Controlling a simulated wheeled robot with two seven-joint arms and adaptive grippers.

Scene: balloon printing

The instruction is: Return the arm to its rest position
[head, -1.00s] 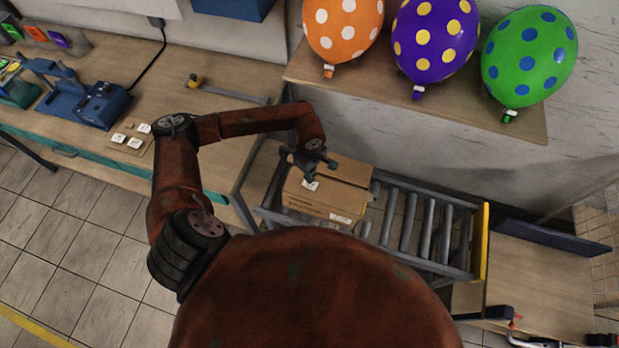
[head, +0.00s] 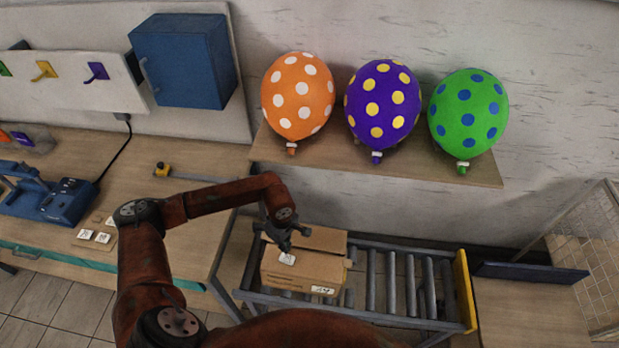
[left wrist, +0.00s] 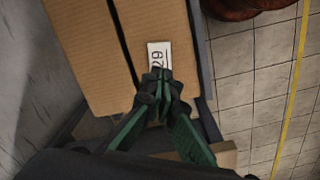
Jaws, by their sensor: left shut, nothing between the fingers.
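My left gripper (head: 286,244) is shut and empty. It hangs just above the cardboard box (head: 312,268) on the roller conveyor, close to a white label (head: 287,259) on the box. In the left wrist view the shut green fingers (left wrist: 160,82) point at the lower end of the label (left wrist: 159,54), which bears a printed number. I cannot tell whether the fingertips touch it. My left arm (head: 215,200) reaches in from the left, bent at the elbow. My right gripper is not in view.
The roller conveyor (head: 408,284) is empty right of the box. A shelf (head: 340,160) holds orange (head: 298,97), purple (head: 382,103) and green (head: 468,113) spotted balloons. A blue device (head: 68,202) and several label cards (head: 84,234) lie on the left workbench (head: 172,148). A blue cabinet (head: 183,62) hangs above.

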